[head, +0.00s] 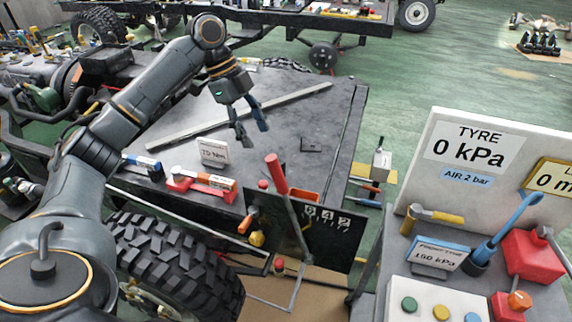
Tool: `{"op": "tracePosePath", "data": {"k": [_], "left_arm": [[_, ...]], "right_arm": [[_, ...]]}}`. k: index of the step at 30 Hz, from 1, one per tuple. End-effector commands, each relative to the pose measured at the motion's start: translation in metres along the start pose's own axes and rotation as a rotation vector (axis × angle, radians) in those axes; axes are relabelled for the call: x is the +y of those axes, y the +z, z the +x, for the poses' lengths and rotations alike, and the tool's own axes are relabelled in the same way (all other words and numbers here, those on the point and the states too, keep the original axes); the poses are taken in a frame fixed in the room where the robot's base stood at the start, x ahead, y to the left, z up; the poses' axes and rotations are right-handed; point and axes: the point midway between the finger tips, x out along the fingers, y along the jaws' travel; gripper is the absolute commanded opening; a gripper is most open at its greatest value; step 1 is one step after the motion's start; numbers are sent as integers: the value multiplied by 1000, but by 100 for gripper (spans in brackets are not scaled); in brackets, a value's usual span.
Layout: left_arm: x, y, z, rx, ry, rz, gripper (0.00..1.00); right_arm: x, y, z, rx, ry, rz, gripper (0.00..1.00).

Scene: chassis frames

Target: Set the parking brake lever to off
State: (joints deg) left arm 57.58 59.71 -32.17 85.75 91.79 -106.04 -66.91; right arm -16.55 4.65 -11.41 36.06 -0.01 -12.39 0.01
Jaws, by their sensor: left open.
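A lever with a red grip (276,173) and a grey shaft stands in front of a black panel at the near edge of the dark bench, leaning up and to the left. It carries no readable brake label. My left gripper (254,135) is open and empty, pointing down over the bench top, above and to the left of the red grip in the picture and apart from it. My right gripper is not in view.
A torque wrench on a red stand (200,183) and a 70 Nm card (212,152) sit on the bench (290,100), with a long grey bar (240,115) behind. A big tyre (175,262) is below. At right, a tyre-pressure station (497,147) has a blue-handled lever (515,213) and several buttons.

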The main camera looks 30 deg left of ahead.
Motion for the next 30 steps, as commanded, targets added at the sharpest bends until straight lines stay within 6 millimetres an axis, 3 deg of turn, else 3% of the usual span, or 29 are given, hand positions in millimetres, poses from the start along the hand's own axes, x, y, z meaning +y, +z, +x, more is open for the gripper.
{"op": "tracePosePath", "data": {"k": [6,13,17,20,24,30], "left_arm": [[0,0,16,-1,4,-2,50],[1,0,63,-1,6,-2,50],[1,-1,90,0,5,-2,50],[1,-1,108,0,4,-3,50],[0,-1,127,0,1,-3,50],[0,0,139,0,0,-3,50]], "right_arm": [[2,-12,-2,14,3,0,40],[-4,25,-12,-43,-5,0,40],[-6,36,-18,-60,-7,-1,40],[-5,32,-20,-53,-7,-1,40],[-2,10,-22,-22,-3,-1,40],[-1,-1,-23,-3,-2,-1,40]]}}
